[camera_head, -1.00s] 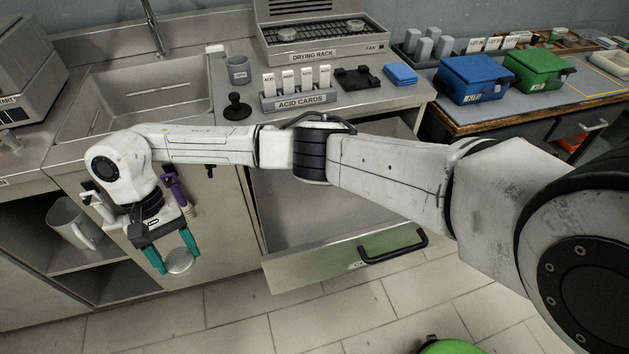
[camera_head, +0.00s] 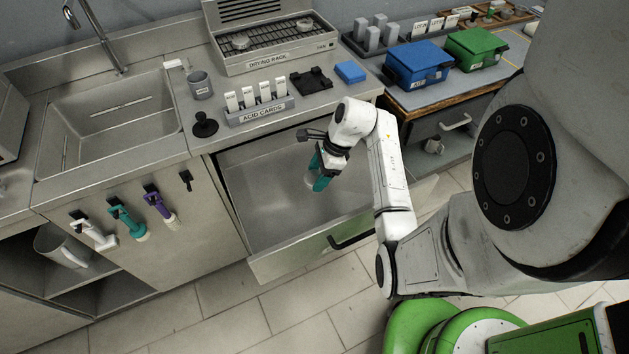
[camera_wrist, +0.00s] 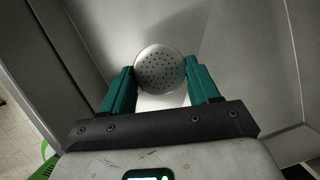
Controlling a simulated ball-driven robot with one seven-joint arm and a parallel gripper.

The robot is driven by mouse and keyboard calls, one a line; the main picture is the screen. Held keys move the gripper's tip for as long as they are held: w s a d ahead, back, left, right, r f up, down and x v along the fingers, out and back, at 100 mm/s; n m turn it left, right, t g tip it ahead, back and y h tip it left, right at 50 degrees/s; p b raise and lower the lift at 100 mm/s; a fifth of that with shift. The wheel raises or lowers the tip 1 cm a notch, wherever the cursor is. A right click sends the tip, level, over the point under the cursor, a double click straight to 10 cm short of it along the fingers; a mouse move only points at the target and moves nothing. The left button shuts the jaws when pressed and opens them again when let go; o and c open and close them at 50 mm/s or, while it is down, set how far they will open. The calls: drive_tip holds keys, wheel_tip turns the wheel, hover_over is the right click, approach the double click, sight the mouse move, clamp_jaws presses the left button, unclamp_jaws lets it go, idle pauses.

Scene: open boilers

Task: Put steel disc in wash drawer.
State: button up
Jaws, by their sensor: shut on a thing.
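My gripper (camera_head: 320,180) has teal fingers and is over the open wash drawer (camera_head: 265,262) in the head view, pointing down into it. The fingers are shut on the steel disc (camera_wrist: 160,70), a round grey disc with many small holes, seen between the fingertips in the wrist view. In the head view the disc (camera_head: 310,180) is mostly hidden by the fingers. The drawer is pulled out below the counter, and its visible floor is bare. In the wrist view the drawer's wall (camera_wrist: 262,60) and floor surround the disc; whether the disc touches the floor I cannot tell.
The acid cards rack (camera_head: 262,112), a black stamp-like object (camera_head: 204,125) and the drying rack (camera_head: 270,55) stand on the counter above the drawer. Brushes (camera_head: 128,222) hang on the cabinet front at left. The blue bin (camera_head: 417,66) and green bin (camera_head: 475,48) are at right.

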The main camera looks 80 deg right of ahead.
drive_tip(key=s+f+m, duration=0.1)
drive_tip(key=s, duration=0.3)
hover_over(326, 205)
drive_tip(key=s, duration=0.1)
wheel_tip(326, 205, down, 5)
drive_tip(key=shift+s+d+f, duration=0.1)
drive_tip(key=shift+f, duration=2.45)
drive_tip(key=shift+f, duration=0.25)
